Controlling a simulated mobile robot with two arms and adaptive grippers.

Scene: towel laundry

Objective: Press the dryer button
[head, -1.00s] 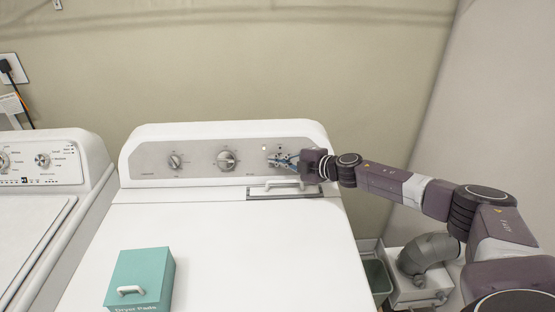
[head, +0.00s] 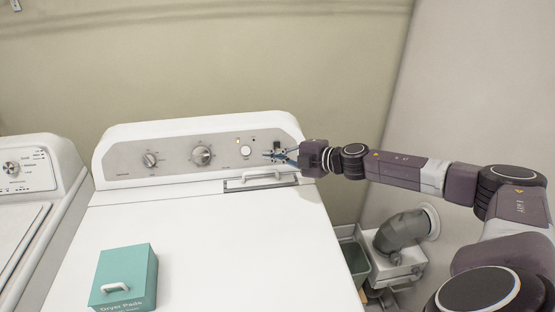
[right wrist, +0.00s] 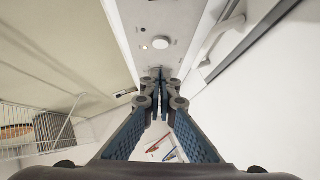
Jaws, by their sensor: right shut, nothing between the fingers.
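The white dryer (head: 215,235) stands in the middle of the head view, with a grey control panel (head: 176,153) at its back. A round white button (head: 246,150) is on the right part of this panel, beside a small light (head: 238,140). The button also shows in the right wrist view (right wrist: 161,42), beyond the fingertips. My right gripper (head: 266,155) is shut and empty, just right of the button and in front of the panel's right end. Its closed fingers fill the middle of the right wrist view (right wrist: 157,75). The fingers look apart from the button. My left gripper is not in view.
Two knobs (head: 202,155) sit left of the button. A handle (head: 262,177) lies below the panel. A teal box (head: 126,277) stands on the dryer top. A washer (head: 35,190) is at left; a grey duct pipe (head: 403,232) is at right.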

